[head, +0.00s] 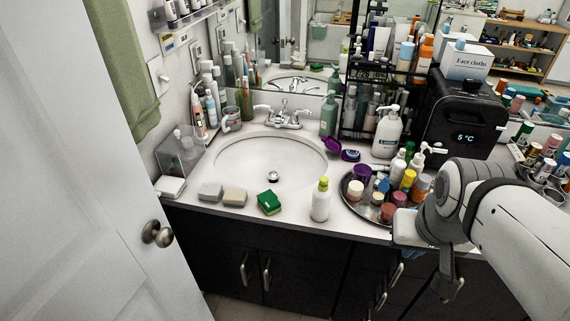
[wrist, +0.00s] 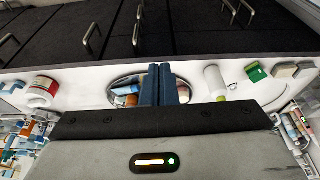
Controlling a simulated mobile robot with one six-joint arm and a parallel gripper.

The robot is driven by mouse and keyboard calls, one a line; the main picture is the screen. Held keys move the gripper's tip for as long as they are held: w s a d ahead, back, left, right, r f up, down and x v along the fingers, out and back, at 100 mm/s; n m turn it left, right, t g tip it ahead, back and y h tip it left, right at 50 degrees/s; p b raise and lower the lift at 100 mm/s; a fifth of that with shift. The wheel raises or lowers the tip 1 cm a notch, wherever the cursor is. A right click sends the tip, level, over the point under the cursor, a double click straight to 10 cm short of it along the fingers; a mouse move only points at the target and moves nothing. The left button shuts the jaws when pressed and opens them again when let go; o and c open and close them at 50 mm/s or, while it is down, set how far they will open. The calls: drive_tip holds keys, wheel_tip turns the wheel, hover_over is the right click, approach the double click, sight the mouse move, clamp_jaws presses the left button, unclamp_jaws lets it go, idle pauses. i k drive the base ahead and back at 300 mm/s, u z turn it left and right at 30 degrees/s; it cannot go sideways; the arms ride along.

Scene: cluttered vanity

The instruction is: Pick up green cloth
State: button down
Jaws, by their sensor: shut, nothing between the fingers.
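A green cloth (head: 122,62) hangs at the upper left, between the white door and the wall; its upper end is cut off by the frame. A small green block (head: 269,202), perhaps a sponge, lies on the counter before the sink, and also shows in the wrist view (wrist: 256,73). My gripper (head: 449,287) is low at the right, in front of the counter edge and far from both. In the wrist view its blue fingers (wrist: 162,84) are together and empty, overlapping the round tray in the picture.
The round tray (head: 350,206) holds several small bottles and jars. A white bottle with a green cap (head: 320,203) stands left of it. Two soap-like bars (head: 222,195) lie left of the green block. The white door (head: 90,180) fills the left side. Dark cabinets (head: 290,255) run below.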

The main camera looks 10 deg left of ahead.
sight(268, 201)
drive_tip(key=z, duration=0.05)
drive_tip(key=k, duration=1.2)
drive_tip(key=u, duration=0.35)
drive_tip(key=i, duration=0.7)
drive_tip(key=u, duration=0.55)
drive_tip(key=i, duration=1.15)
drive_tip(key=u, duration=0.25)
